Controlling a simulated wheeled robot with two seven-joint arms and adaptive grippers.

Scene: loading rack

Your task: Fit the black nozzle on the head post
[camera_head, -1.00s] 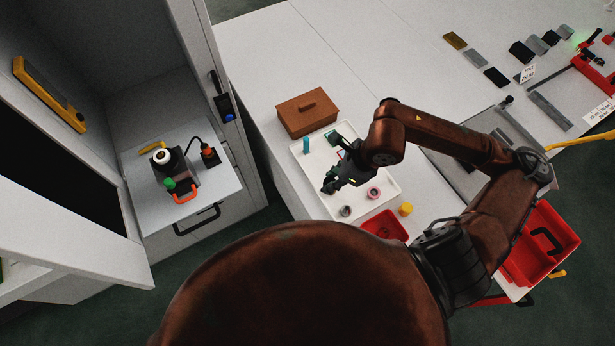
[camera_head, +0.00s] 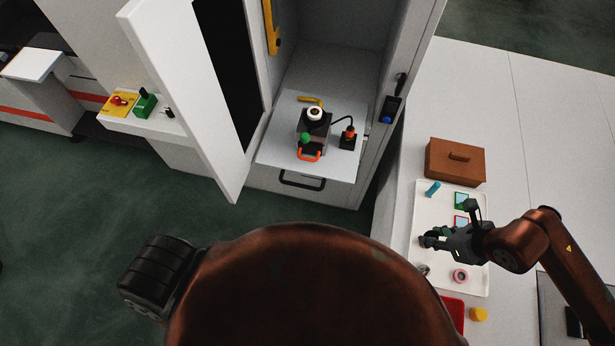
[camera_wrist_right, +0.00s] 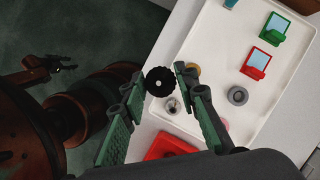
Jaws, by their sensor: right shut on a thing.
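My right gripper (camera_head: 432,241) is over the left part of the white tray (camera_head: 423,212). In the right wrist view, its green-and-black fingers are shut on the black nozzle (camera_wrist_right: 160,82), a round ribbed piece with a small hole, held at the fingertips above the tray edge. In the cabinet, a dark device (camera_head: 312,131) stands on a pulled-out shelf (camera_head: 275,152). It has a white round top with a dark centre (camera_head: 315,114); I cannot tell whether this is the head post. A small dark claw, perhaps my left gripper (camera_wrist_right: 65,65), shows at the left of the wrist view.
The cabinet door (camera_head: 190,90) stands open on the left. A brown lidded box (camera_head: 455,162), a pink ring (camera_head: 460,276), a yellow cylinder (camera_head: 479,314) and a red bin (camera_head: 453,312) are around or on the tray. Green floor lies clear before the cabinet.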

